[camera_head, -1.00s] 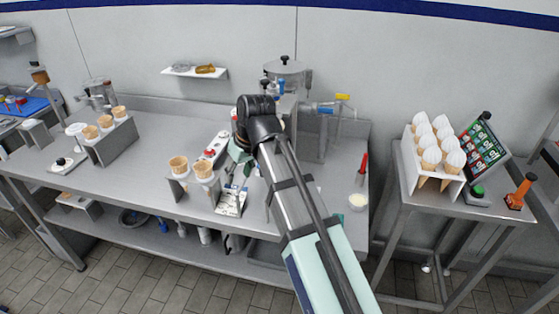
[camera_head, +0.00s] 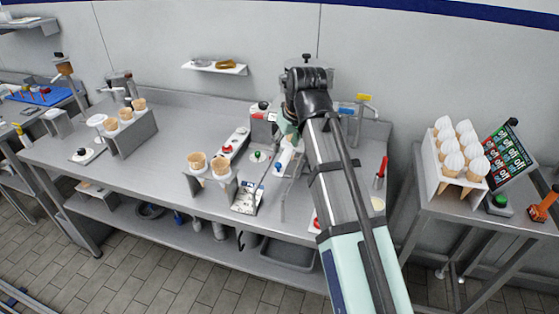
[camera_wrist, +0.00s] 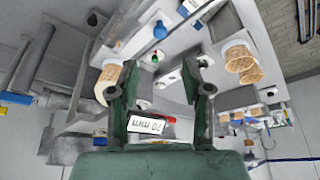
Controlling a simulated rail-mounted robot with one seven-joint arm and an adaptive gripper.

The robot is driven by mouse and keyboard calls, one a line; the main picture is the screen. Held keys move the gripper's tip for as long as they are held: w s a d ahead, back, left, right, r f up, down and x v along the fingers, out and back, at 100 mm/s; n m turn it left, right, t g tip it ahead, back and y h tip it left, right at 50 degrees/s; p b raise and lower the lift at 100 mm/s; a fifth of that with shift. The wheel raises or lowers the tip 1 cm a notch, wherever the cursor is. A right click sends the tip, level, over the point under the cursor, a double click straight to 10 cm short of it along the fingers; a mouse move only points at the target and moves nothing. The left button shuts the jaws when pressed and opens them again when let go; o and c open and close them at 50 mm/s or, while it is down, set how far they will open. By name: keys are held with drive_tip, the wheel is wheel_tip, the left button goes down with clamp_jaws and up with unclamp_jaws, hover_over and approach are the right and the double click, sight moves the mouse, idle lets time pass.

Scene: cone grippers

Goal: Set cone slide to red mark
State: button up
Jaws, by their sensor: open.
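My gripper (camera_head: 287,138) is over the back middle of the steel table, partly hidden by my arm. In the wrist view its two dark green fingers (camera_wrist: 157,92) are apart, with nothing held between them. A pale rail with a red knob (camera_head: 227,149) lies left of my gripper. A green knob (camera_head: 257,156) and a blue knob (camera_head: 278,167) are nearer the front. A white panel with small marks (camera_head: 246,200) stands at the table's front. I cannot tell which of these is the cone slide, and no red mark is clearly readable.
Waffle cones (camera_head: 197,162) stand in a holder left of the panel, and more cones (camera_head: 124,113) stand farther left. A digit display (camera_wrist: 147,125) shows between my fingers in the wrist view. A rack of white-topped cones (camera_head: 467,147) is on the right table.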

sight(278, 165)
drive_tip(key=p+x, duration=0.1)
drive_tip(key=x, duration=0.9)
drive_tip(key=shift+w+f, duration=0.2)
drive_tip(key=shift+f, duration=0.15)
clamp_jaws()
drive_tip(key=shift+s, duration=0.1)
